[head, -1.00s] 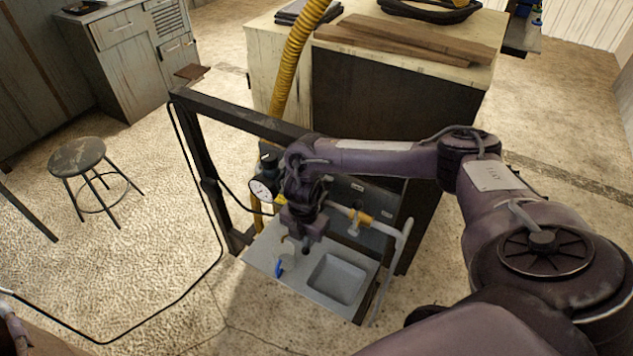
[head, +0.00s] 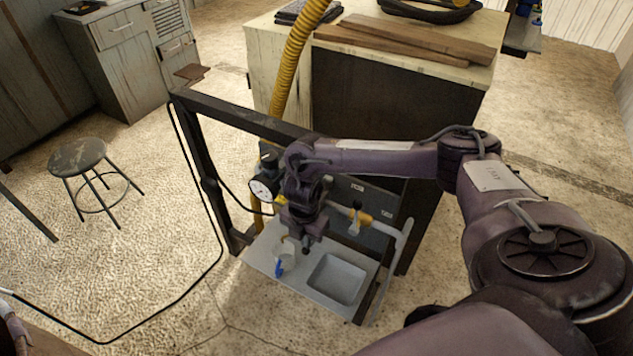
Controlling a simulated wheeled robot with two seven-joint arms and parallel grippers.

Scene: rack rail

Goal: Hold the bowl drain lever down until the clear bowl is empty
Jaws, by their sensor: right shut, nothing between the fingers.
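The clear bowl (head: 288,256) shows in the head view as a small pale, see-through shape over the grey shelf, below the gauge unit. A blue lever (head: 278,269), which looks like the drain lever, is at its lower left. My right gripper (head: 305,243) points down just right of the bowl, shut and empty, apart from the blue lever. My right wrist hides the upper part of the bowl and its mount. The liquid level in the bowl is too small to tell. My left gripper is not in view.
A grey shelf with a square basin (head: 338,279) lies under the unit. A dark frame post (head: 208,175) stands at the left.

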